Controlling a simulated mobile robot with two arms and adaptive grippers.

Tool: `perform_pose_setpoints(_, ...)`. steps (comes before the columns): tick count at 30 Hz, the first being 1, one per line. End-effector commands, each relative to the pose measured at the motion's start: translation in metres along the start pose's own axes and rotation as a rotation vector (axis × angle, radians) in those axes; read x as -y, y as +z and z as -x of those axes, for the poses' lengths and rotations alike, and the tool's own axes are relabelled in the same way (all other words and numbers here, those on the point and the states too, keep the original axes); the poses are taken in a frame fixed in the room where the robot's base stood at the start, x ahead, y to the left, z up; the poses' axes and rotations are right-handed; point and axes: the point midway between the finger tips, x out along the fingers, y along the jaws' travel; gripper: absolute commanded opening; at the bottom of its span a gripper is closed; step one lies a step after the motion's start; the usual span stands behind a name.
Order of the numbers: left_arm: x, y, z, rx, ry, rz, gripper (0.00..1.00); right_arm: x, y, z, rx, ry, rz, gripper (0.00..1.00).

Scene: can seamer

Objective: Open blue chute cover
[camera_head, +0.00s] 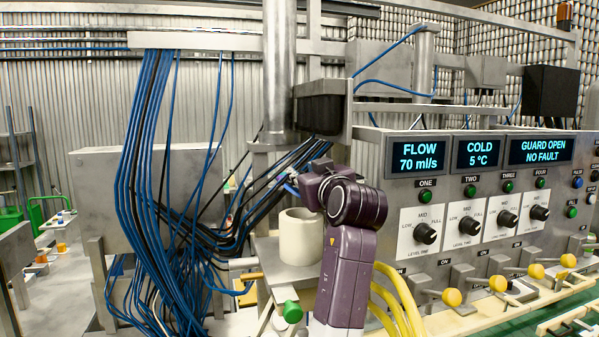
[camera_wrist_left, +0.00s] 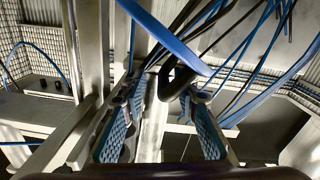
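My left gripper (camera_head: 292,184) is in the middle of the head view, beside hanging cables and above a pale round cylinder. Its fingers are mostly hidden there by my purple wrist. In the left wrist view the left gripper (camera_wrist_left: 160,102) has its two blue-padded fingers spread apart. A wide blue strip (camera_wrist_left: 165,38) crosses just beyond the fingertips, and a dark curved piece (camera_wrist_left: 178,82) shows between them. I cannot tell whether the strip is the chute cover or a cable. No blue chute cover can be made out clearly in the head view. My right gripper is not in view.
Thick blue and black cables (camera_head: 150,170) hang left of the gripper. The pale cylinder (camera_head: 300,238) stands below it. Yellow hoses (camera_head: 398,300) run beside my arm.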

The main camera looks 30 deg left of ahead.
Motion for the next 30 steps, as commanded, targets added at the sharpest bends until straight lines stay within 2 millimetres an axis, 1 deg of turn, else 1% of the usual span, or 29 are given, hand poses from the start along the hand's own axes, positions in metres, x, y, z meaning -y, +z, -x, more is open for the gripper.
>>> perform_pose_setpoints(1, -0.003, 0.006, 0.0, 0.011, 0.005, -0.003, 0.27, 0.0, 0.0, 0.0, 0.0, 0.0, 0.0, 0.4)
perform_pose_setpoints(14, -0.002, 0.005, 0.0, 0.011, 0.003, -0.004, 0.27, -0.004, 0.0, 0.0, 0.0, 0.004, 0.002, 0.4)
perform_pose_setpoints(17, -0.002, 0.005, 0.003, 0.01, 0.004, -0.004, 0.27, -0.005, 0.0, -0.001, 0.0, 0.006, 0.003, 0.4)
perform_pose_setpoints(20, -0.002, 0.004, 0.015, 0.008, 0.006, -0.003, 0.27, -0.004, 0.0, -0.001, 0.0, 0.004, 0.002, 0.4)
perform_pose_setpoints(23, -0.002, 0.004, 0.034, 0.009, 0.008, 0.0, 0.27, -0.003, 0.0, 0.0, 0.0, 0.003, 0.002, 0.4)
perform_pose_setpoints(30, -0.002, 0.003, 0.086, 0.009, 0.011, 0.001, 0.27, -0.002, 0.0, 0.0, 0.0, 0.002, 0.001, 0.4)
